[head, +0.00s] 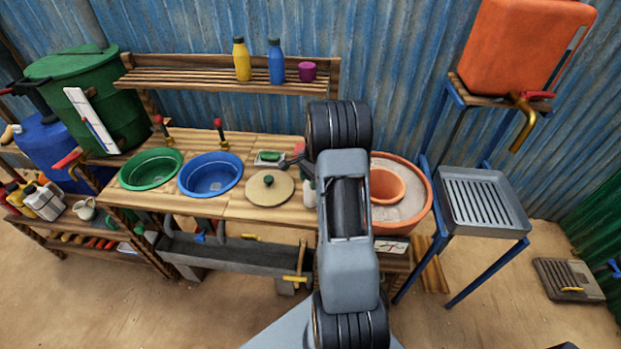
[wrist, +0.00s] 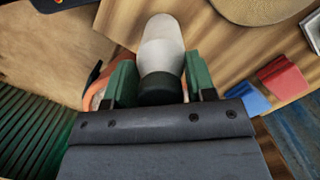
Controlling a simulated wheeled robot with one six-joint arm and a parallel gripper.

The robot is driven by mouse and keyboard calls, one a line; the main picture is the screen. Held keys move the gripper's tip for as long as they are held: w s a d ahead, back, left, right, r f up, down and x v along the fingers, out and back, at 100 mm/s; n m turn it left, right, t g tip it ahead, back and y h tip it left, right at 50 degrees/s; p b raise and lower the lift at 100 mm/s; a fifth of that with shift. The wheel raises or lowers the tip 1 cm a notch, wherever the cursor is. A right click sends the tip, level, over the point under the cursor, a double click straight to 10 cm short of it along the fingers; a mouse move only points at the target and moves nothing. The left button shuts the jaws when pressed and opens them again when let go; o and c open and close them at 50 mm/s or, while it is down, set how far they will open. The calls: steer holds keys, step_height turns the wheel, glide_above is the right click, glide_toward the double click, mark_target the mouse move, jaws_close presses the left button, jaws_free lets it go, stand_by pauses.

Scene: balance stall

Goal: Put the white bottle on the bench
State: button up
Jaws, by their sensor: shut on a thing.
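The white bottle (wrist: 162,48), with a dark cap, is held between the green fingers of my gripper (wrist: 158,76). In the head view a small white part of it (head: 309,192) shows beside my arm; the rest is hidden behind the arm. The wooden bench (head: 270,212) holds the basins and the lid. In the wrist view the bench's wood (wrist: 222,48) lies behind and to the right of the bottle. I cannot tell whether the bottle touches the bench.
The bench carries a green basin (head: 152,169), a blue basin (head: 210,175), a round lid (head: 262,194) and a small soap tray (head: 268,158). A terracotta pot (head: 418,205) stands right of my arm. Red (wrist: 281,76) and blue (wrist: 249,101) pieces lie right of the bottle.

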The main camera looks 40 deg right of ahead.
steer(key=o, duration=1.4)
steer(key=shift+f, duration=0.1)
steer(key=shift+r, duration=0.45)
steer(key=r, duration=0.3)
steer(key=d+r+b, duration=0.1)
steer(key=r, duration=0.6)
steer(key=shift+d+r+b, duration=0.25)
steer(key=shift+d+b, duration=0.1)
steer(key=shift+b, duration=0.05)
steer(key=s+a+r+n+t+h, duration=0.1)
steer(key=s+a+r+n, duration=0.35)
steer(key=a, duration=0.35)
steer(key=s+a+r+n+t+h, duration=0.1)
steer(key=s+a+r+n, duration=0.3)
steer(key=a, duration=0.5)
steer(key=s+a+f+n+t, duration=0.1)
steer(key=s+a+n+t, duration=0.1)
steer(key=s+a+n, duration=0.6)
steer(key=shift+s+f+n, duration=0.3)
steer(key=shift+s+n, duration=0.2)
steer(key=shift+n, duration=0.15)
